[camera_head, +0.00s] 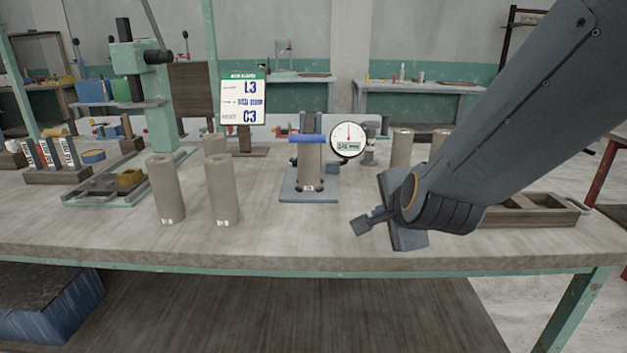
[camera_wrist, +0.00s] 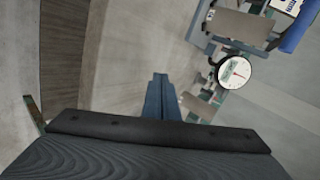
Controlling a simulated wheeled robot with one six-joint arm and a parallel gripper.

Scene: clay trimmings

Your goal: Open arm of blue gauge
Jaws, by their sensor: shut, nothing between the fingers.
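The blue gauge (camera_head: 309,190) stands near the middle of the bench, with a grey-brown clay cylinder (camera_head: 309,164) upright in it. Its blue arm (camera_head: 307,139) lies level across the front of the cylinder near the top. A round white dial (camera_head: 348,139) is at its right side. In the wrist view the dial (camera_wrist: 234,72) is right of centre and the blue arm (camera_wrist: 298,32) is at the upper right. My gripper (camera_head: 359,226) is shut and empty, in front of the gauge and to its right, apart from it. In the wrist view its fingers (camera_wrist: 159,82) are together.
Two clay cylinders (camera_head: 166,188) (camera_head: 223,190) stand left of the gauge, and others stand behind it. A green press (camera_head: 135,70) and a sign (camera_head: 243,98) stand at the left and back. A wooden tray (camera_head: 535,210) is at right. The bench front (camera_head: 290,240) is clear.

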